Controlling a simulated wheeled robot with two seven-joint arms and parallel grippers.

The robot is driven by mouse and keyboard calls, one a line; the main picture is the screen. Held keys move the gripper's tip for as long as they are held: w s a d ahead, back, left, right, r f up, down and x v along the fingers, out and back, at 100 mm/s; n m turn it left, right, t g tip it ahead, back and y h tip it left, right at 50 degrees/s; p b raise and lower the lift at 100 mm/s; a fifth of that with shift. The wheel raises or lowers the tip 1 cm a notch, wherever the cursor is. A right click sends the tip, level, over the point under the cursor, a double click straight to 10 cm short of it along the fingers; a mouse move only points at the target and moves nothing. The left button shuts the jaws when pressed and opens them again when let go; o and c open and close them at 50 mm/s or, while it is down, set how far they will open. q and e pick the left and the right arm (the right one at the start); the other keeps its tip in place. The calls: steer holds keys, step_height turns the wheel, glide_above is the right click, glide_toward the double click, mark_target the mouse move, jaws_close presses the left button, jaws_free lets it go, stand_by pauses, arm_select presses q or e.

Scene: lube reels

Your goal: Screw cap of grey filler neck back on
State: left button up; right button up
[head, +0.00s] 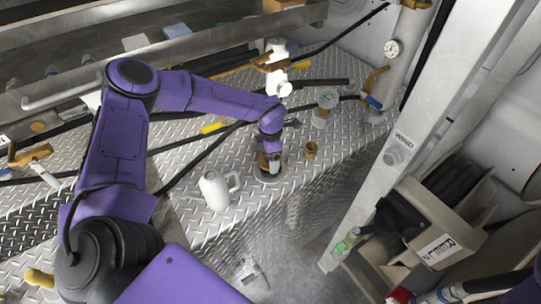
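My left arm reaches in from the left, and its gripper (269,160) points down over a short neck with a dark round base (268,176) on the tread-plate deck. The gripper's wrist hides most of this neck, and I cannot tell whether the fingers touch it or hold a cap. A small brass-coloured neck or cup (311,149) stands just right of the gripper, apart from it. A grey fitting with a pale greenish round top (327,98) stands further back. I cannot tell for sure which is the grey filler neck. My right gripper is not in view.
A white jug (217,190) stands upright left of and nearer than the gripper. A pale post (400,150) rises at right, beside a bin (430,225). The deck between jug and post is mostly clear.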

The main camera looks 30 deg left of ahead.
arm_select(q)
steer(key=shift+m, duration=0.7)
steer(key=o, duration=1)
steer(key=shift+c, duration=0.2)
step_height(320, 180, up, 3)
steer(key=shift+f+p, duration=0.2)
steer(key=shift+p, duration=1)
steer(key=shift+r, duration=1.75)
